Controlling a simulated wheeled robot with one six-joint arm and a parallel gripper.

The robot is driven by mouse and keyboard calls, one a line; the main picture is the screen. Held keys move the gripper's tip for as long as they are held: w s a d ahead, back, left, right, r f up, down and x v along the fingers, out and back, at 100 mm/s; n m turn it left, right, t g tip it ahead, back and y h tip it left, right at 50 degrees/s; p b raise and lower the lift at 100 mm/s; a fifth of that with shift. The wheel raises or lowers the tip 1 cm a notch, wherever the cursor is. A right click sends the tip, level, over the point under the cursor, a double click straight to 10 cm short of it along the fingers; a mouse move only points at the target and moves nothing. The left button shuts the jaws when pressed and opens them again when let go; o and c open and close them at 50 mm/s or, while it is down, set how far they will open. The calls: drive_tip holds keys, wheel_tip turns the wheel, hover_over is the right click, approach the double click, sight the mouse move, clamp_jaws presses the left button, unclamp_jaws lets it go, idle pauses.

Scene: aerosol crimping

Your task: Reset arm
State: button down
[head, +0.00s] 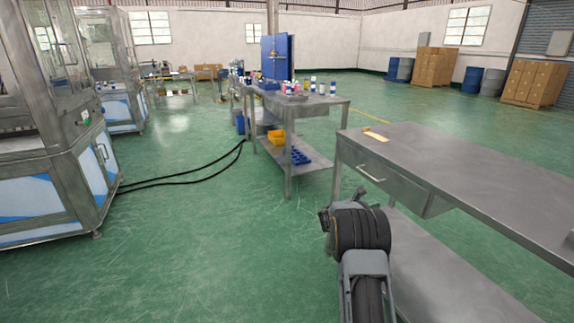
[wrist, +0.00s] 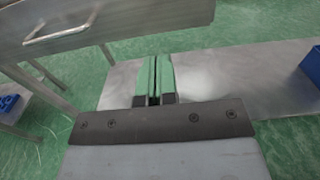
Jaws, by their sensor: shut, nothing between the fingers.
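My gripper shows in the wrist view (wrist: 154,80) with its two green-lined fingers together and nothing between them. It points out over the lower shelf (wrist: 215,75) of a metal table. In the head view my arm reaches forward beside the near metal table (head: 470,165), and the fingers are hidden behind the wrist. The table's drawer (head: 385,180) is just beyond the arm; its handle (wrist: 62,33) shows at the upper left of the wrist view.
A flat tan item (head: 376,135) lies on the near table's corner. A second table (head: 300,100) holds bottles, with yellow (head: 277,138) and blue bins (head: 299,157) below. Black cables (head: 185,174) cross the floor from the machine (head: 60,130) at left. Open green floor lies between.

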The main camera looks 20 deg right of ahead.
drive_tip(key=s+a+f+m+g+y, duration=0.3)
drive_tip(key=s+f+m+y, duration=0.2)
drive_tip(key=s+f+m, duration=0.2)
drive_tip(key=s+a+r+m+g+y+p, duration=0.1)
drive_tip(key=s+a+r+m+y+p, duration=0.4)
drive_tip(key=a, duration=0.3)
drive_tip(key=s+a+r+m+t+y+p, duration=0.3)
drive_tip(key=s+a+r+p, duration=0.4)
drive_tip(key=a+r, duration=0.5)
drive_tip(key=s+a+r+m+t+y+p, duration=0.3)
drive_tip(key=s+a+r+y+p, duration=0.2)
drive_tip(key=s+a+r+p, duration=0.3)
drive_tip(key=a+r, duration=0.4)
drive_tip(key=r, duration=0.2)
drive_tip(key=shift+s+a+r+m+p, duration=0.15)
drive_tip(key=shift+a+r+m+p, duration=0.1)
drive_tip(key=shift+a+m+p, duration=0.15)
drive_tip(key=shift+d, duration=0.1)
